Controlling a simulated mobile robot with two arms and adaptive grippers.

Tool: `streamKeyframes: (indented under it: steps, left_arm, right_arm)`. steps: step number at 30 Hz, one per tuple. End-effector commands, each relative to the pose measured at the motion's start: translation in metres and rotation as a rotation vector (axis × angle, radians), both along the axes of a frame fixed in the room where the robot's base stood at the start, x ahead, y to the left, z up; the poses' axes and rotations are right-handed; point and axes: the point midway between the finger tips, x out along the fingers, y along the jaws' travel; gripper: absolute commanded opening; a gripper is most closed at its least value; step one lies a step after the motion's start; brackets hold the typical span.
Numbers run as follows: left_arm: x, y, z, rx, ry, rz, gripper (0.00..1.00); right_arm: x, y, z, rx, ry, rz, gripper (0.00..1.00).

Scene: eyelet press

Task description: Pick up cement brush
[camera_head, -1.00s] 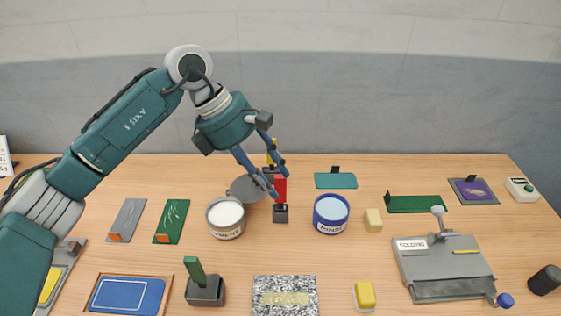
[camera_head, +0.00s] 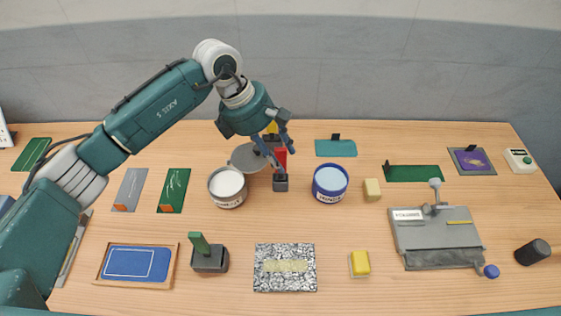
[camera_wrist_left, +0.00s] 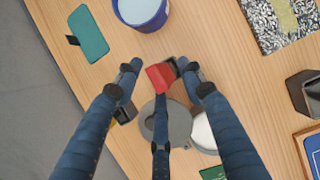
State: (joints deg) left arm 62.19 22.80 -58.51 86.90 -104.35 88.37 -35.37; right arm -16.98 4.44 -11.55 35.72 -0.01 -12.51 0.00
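The cement brush, as I take it, is the red handle (camera_head: 281,157) upright in a small black stand (camera_head: 280,184), between the cement tub (camera_head: 227,186) and the blue-rimmed tub (camera_head: 330,182). My left gripper (camera_head: 283,158) is at the handle, pointing down, fingers spread. In the left wrist view the red handle (camera_wrist_left: 160,76) lies between the tips of my left gripper (camera_wrist_left: 155,68), with the third finger below it. A gap seems to remain at the sides; contact is unclear. The brush's lower end is hidden in the stand. My right gripper is not in view.
A grey round lid (camera_head: 247,158) lies left of the stand. A yellow-topped item (camera_head: 272,128) stands close behind. A beige block (camera_head: 372,190) and a grey folding jig (camera_head: 438,238) are to the right. A green-handled tool (camera_head: 209,255) and speckled slab (camera_head: 285,268) are in front.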

Motion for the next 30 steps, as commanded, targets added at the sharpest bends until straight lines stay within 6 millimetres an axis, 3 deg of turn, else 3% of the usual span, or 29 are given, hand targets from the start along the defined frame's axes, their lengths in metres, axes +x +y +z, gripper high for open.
streamKeyframes:
  steps: [3, 12, 18, 30]
  left_arm:
    - [0.000, -0.006, -0.011, -0.001, 0.002, -0.001, 0.40]
    - [0.001, -0.008, -0.018, -0.001, -0.001, -0.001, 0.40]
    - [0.001, -0.008, -0.018, -0.001, -0.001, -0.001, 0.00]
    - [0.001, -0.008, -0.015, -0.002, -0.003, 0.000, 0.00]
  right_arm:
    - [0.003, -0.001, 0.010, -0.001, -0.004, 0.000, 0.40]
    - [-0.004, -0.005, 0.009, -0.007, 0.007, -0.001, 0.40]
    - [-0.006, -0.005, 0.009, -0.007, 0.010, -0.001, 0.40]
    - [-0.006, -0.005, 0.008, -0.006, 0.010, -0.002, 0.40]
